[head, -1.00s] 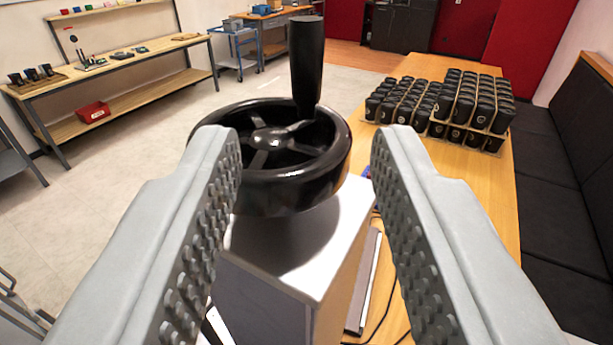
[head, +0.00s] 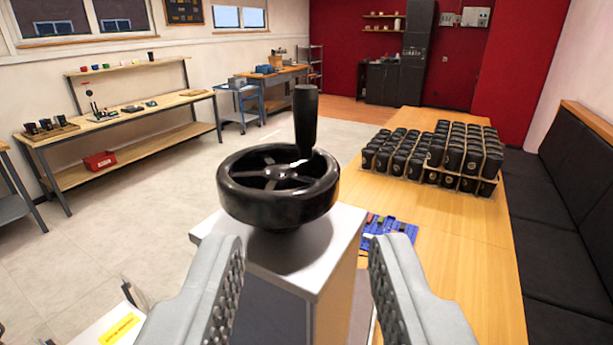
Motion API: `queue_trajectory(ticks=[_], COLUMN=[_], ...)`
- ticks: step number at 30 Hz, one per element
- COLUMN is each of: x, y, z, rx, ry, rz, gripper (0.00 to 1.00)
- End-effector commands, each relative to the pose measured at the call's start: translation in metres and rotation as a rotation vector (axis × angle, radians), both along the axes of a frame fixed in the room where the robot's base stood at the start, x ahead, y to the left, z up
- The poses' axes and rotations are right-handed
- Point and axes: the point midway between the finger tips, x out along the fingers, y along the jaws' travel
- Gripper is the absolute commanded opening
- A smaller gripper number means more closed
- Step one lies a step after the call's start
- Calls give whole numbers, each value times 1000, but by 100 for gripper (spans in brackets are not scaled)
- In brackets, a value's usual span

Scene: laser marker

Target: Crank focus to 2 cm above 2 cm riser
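The black crank handwheel (head: 278,205) sits on top of the white-topped column (head: 330,250) of the laser marker. Its upright black handle (head: 305,118) stands at the far right part of the rim. My gripper (head: 304,248) is open and empty, with its two grey studded fingers spread at the bottom of the view. The fingers are on the near side of the wheel, to either side of the column top in the picture, and do not appear to touch the wheel or handle. The riser and the focus height are not in view.
A wooden table (head: 455,260) runs along the right with trays of black cups (head: 435,155) and a blue item (head: 385,228) behind the column. A black bench (head: 560,240) lines the right wall. Open floor (head: 100,230) lies left, before a wooden workbench (head: 130,120).

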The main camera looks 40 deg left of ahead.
Motion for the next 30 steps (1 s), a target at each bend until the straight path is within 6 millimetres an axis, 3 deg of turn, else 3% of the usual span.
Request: queue_trajectory(ticks=[8, 18, 30], x=[-45, -128, -232], y=[-4, -24, -50], z=[-34, -109, -205], rx=[-11, -20, -28], ry=[99, 204, 203], rz=[-133, -374, -604], gripper=[38, 38, 38])
